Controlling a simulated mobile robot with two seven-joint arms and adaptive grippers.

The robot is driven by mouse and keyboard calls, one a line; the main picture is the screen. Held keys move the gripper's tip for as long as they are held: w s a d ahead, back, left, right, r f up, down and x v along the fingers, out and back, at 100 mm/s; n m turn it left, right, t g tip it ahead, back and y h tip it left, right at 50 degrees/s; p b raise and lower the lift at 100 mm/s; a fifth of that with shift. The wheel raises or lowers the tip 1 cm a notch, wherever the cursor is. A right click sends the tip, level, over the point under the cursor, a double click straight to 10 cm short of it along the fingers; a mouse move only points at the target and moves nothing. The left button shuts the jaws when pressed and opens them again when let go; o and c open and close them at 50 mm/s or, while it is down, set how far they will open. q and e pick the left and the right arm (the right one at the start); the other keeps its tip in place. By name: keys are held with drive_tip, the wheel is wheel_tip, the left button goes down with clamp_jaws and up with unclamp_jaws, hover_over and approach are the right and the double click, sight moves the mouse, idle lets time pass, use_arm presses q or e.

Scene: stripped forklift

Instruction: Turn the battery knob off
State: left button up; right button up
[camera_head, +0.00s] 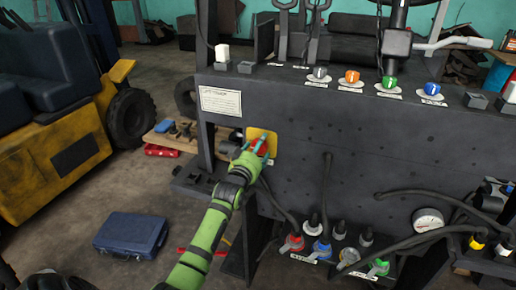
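The red battery knob (257,146) sits on a yellow plate (270,136) on the dark panel, left of centre in the head view. My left gripper (262,152) is at the knob, at the end of the green arm that comes up from the bottom left. Its fingers reach onto the red part and overlap it. The gripper's body hides part of the knob, and I cannot tell whether the fingers are closed on it. My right gripper does not show.
The dark panel (340,135) has a row of coloured knobs on top and hoses with coloured connectors (320,250) below. A white label (220,101) is left of the yellow plate. A blue case (131,236) lies on the floor. A yellow forklift (40,165) stands at left.

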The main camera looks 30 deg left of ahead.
use_arm(q)
drive_tip(key=c, duration=0.7)
drive_tip(key=shift+o, duration=0.2)
drive_tip(key=shift+r+n, duration=0.15)
drive_tip(key=shift+n, duration=0.75)
drive_tip(key=n+p, duration=0.1)
drive_tip(key=n, duration=0.3)
drive_tip(key=shift+a, duration=0.1)
drive_tip(key=n+p, duration=0.1)
drive_tip(key=n, duration=0.5)
drive_tip(key=shift+r+n, duration=0.1)
drive_tip(key=shift+n, duration=0.2)
drive_tip(key=n, duration=0.5)
drive_tip(key=shift+a+n+p, duration=0.1)
drive_tip(key=shift+n+p, duration=0.2)
drive_tip(key=shift+p, duration=0.05)
